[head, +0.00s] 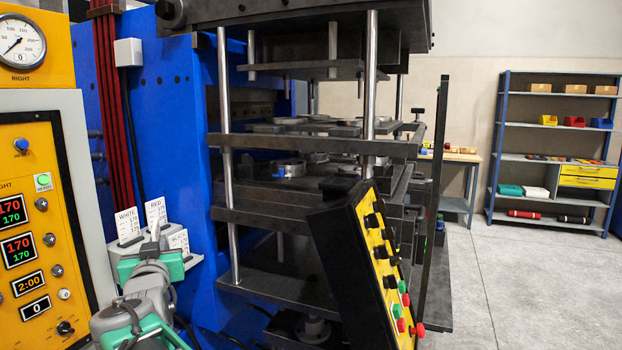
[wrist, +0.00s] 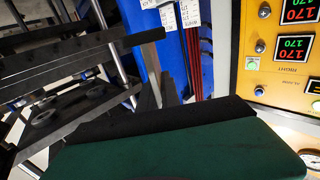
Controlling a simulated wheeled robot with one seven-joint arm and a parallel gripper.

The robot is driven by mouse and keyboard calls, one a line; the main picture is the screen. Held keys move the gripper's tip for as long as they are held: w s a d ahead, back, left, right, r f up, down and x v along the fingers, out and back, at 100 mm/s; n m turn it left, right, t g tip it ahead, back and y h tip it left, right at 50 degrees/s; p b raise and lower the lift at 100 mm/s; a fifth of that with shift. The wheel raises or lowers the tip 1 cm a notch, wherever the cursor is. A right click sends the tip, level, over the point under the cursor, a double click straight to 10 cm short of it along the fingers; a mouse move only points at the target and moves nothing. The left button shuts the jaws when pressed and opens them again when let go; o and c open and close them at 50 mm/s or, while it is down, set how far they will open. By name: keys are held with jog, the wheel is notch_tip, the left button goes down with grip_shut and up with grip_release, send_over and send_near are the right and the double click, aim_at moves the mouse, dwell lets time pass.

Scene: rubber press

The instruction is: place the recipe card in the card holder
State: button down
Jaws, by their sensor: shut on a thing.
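My gripper (head: 154,238) is shut, its fingertips among the white printed cards beside the blue press; it also shows in the wrist view (wrist: 160,75). The card marked RED (head: 156,211) stands upright just above the fingertips. The card marked WHITE (head: 128,224) stands to its left. The cards show cropped in the wrist view (wrist: 190,13). The pinch point and slots are not clear.
The yellow control panel (head: 35,235) is close on the left. The blue press frame (head: 185,140) stands behind the cards. The tilted yellow button box (head: 380,260) and steel platens (head: 300,145) are to the right. Red hoses (head: 108,100) run down behind.

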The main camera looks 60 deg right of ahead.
jog(key=s+d+r+m+g+h+p, duration=0.25)
jog(key=s+d+r, duration=0.2)
jog(key=r, duration=0.35)
jog(key=s+d+r+m+g+h+p, duration=0.1)
jog(key=s+d+r+m+g+h, duration=0.2)
jog(key=d+r, duration=0.4)
jog(key=s+d+r+m+g+h+p, duration=0.1)
jog(key=s+d+r+m+g+p, duration=0.15)
jog(key=s+r, duration=0.6)
jog(key=s+d+r+m+g+p, duration=0.1)
jog(key=s+d+r+g, duration=0.2)
jog(key=s+r, duration=0.5)
jog(key=p, duration=0.5)
send_over(340, 183)
notch_tip(340, 183, down, 13)
jog(key=shift+d+r, duration=0.1)
jog(key=shift+r, duration=0.1)
jog(key=shift+f, duration=0.45)
jog(key=shift+f+b, duration=0.2)
jog(key=shift+b, duration=0.1)
jog(key=c, duration=1.6)
grip_release()
jog(key=shift+o, duration=0.2)
